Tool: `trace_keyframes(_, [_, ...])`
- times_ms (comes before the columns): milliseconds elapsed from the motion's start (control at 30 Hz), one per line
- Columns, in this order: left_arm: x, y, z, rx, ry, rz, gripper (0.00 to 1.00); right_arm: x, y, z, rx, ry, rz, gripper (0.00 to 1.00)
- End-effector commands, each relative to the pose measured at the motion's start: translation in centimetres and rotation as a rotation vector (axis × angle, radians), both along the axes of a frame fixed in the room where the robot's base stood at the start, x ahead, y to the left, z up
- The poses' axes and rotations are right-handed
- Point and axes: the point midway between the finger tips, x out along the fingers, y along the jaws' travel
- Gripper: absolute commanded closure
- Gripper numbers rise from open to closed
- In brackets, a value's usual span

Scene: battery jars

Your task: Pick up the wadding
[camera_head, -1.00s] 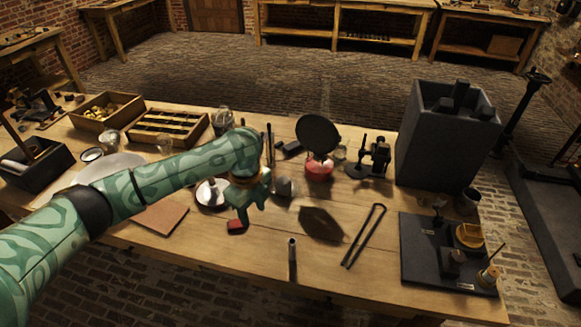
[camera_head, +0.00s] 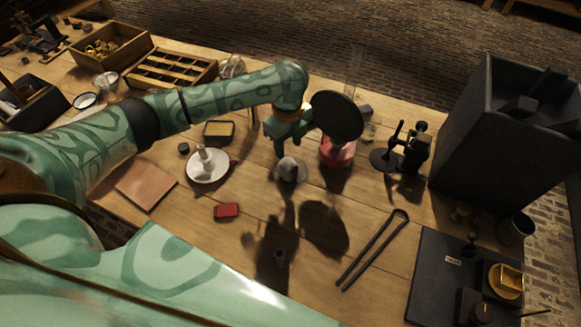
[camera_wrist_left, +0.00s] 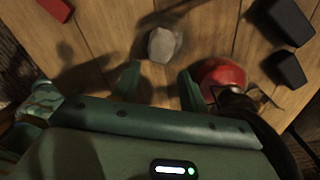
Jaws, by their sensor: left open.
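A small grey-white lump, which looks like the wadding (camera_head: 288,168), sits on the wooden table in the middle of the head view. In the left wrist view it (camera_wrist_left: 162,45) lies just beyond the fingertips. My left gripper (camera_head: 286,148) is above and slightly behind it in the head view, pointing down. In the left wrist view the left gripper (camera_wrist_left: 158,84) has its two fingers spread, with nothing between them. The lump looks apart from the fingers. My right gripper is not in view.
A red pot (camera_head: 338,153) stands close right of the lump, with a dark disc (camera_head: 338,116) above it. A white dish (camera_head: 208,166) and red block (camera_head: 227,211) are to the left. Tongs (camera_head: 372,250) lie at front right. A tall dark box (camera_head: 490,150) stands right.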

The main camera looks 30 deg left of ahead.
Motion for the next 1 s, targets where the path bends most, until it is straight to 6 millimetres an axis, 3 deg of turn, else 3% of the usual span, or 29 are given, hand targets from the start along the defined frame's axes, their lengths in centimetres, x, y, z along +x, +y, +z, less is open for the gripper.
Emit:
trace_keyframes(33, [-0.1, 0.0, -2.1, 0.001, 0.006, 0.000, 0.56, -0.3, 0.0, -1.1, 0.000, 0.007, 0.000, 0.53])
trace_keyframes(133, [0.0, 0.1, -4.1, 0.002, 0.005, 0.000, 0.56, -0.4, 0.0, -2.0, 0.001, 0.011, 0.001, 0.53])
trace_keyframes(467, [0.1, 0.2, -6.7, 0.000, 0.001, 0.000, 0.56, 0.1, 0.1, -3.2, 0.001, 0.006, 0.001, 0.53])
trace_keyframes(700, [0.3, 0.8, -10.8, 0.001, 0.004, -0.001, 0.56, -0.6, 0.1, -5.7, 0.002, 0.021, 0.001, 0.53])
trace_keyframes(967, [0.4, 0.8, -11.0, 0.002, -0.002, -0.001, 0.56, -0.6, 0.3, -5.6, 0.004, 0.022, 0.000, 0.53])
trace_keyframes(1000, [0.4, 0.9, -11.0, 0.002, -0.002, -0.001, 0.65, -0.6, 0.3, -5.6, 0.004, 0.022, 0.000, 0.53])
